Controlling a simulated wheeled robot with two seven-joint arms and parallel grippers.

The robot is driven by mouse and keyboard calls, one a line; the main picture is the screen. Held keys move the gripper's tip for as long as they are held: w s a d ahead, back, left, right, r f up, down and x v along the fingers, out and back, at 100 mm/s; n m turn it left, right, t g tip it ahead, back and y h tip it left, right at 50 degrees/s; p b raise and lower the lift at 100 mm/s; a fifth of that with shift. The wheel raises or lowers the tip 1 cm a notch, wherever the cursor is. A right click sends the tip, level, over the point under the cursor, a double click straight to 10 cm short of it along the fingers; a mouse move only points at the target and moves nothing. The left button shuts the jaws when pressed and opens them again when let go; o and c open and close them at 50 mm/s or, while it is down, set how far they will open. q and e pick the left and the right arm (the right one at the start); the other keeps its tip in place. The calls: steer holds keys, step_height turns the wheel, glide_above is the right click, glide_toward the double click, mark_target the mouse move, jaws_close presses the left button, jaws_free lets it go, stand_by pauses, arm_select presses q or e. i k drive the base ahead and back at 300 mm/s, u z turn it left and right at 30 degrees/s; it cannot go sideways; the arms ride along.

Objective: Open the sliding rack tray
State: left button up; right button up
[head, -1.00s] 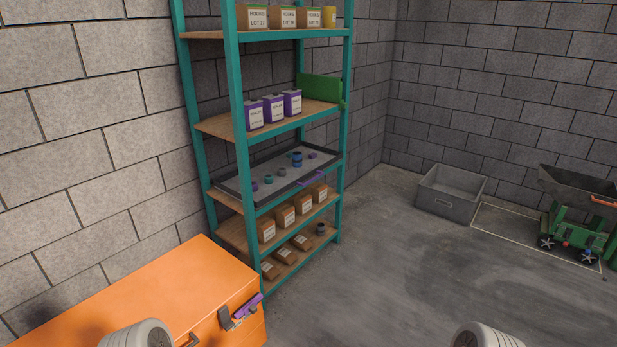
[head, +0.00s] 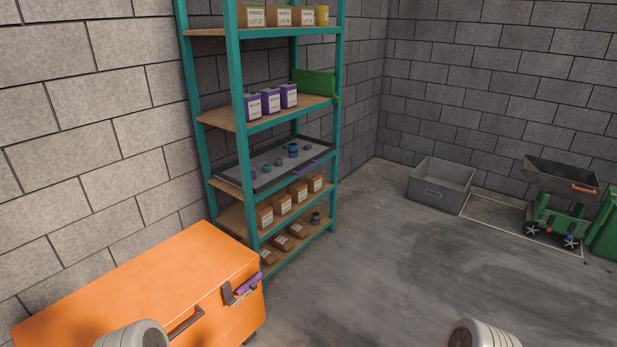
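The teal metal rack (head: 237,130) stands against the left wall. Several small purple, green and grey pieces and a blue cylindrical item (head: 293,151) lie in the tray. Whether the tray is fully pushed in is hard to tell from this angle. Only pale rounded parts of my arms show at the bottom edge. Neither gripper is in view, and both are apart from the rack.
An orange chest (head: 150,285) with a purple latch stands at lower left, in front of the rack. A grey bin (head: 440,184) and a green cart with a dark hopper (head: 560,180) stand at the right. The floor (head: 390,255) in the middle is clear.

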mark_target(229, 172)
steer(key=z, duration=0.75)
steer(key=i, duration=2.65)
steer(key=u, duration=1.55)
steer(key=i, duration=0.85)
steer(key=u, duration=0.8)
